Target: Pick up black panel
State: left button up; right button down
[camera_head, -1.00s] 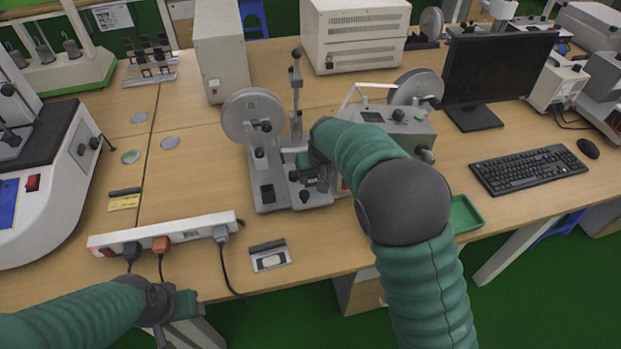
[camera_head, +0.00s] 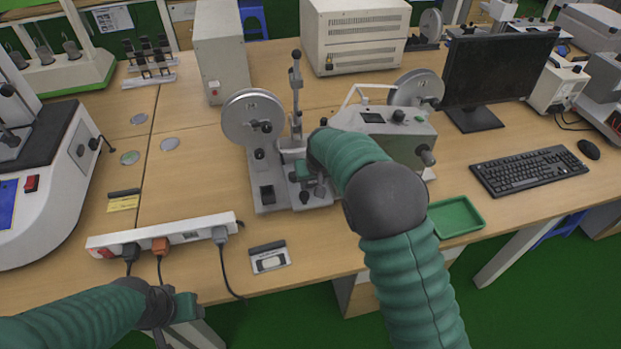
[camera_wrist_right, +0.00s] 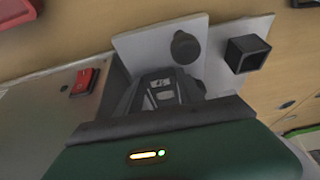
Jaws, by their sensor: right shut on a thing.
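My right gripper (camera_head: 304,172) is at the grey test machine (camera_head: 268,165) in the middle of the table, among its upright parts. In the right wrist view, the gripper (camera_wrist_right: 165,92) is shut on a small dark piece in front of a pale plate (camera_wrist_right: 160,42). The fingers hide most of this piece, and I cannot tell whether it is the black panel. A black knob (camera_wrist_right: 186,46) and a square black tube (camera_wrist_right: 247,53) show beside it. My left gripper (camera_head: 182,312) is low at the left, off the table's front edge, its jaws unclear.
A second grey machine (camera_head: 400,135) and a green tray (camera_head: 455,217) are to the right. A monitor (camera_head: 497,70) and keyboard (camera_head: 527,170) stand further right.

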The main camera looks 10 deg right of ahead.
notch_tip(320, 180, up, 10)
jog(key=p, duration=0.1)
dwell(0.4)
jog(key=shift+f, duration=0.1)
jog(key=shift+f+b, duration=1.4)
jog(key=shift+f, duration=2.05)
jog(key=shift+r, duration=0.1)
